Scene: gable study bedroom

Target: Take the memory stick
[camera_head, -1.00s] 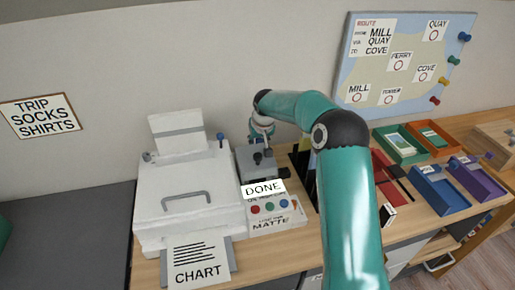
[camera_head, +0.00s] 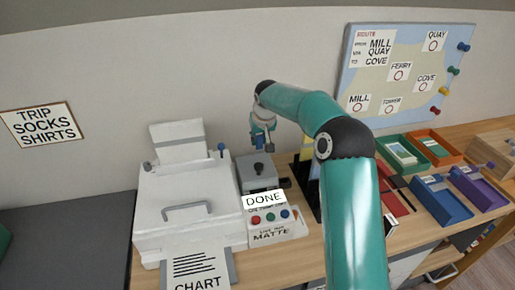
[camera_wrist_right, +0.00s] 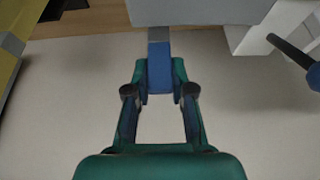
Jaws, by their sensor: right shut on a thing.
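The memory stick (camera_wrist_right: 159,72) is blue with a silver end and sits between the fingers of my right gripper (camera_wrist_right: 160,84) in the right wrist view. The silver end points away from the gripper, toward a grey box. In the head view my right gripper (camera_head: 262,136) is above and behind the grey box (camera_head: 258,174) with a dark knob, and the fingers point down. The stick is too small there to make out clearly. My left gripper is not in view.
A white printer (camera_head: 188,205) stands left of the grey box. A panel with coloured buttons (camera_head: 272,217) and a DONE card (camera_head: 264,200) is in front. Dark upright dividers are close on the right. Coloured trays (camera_head: 442,200) stand farther right.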

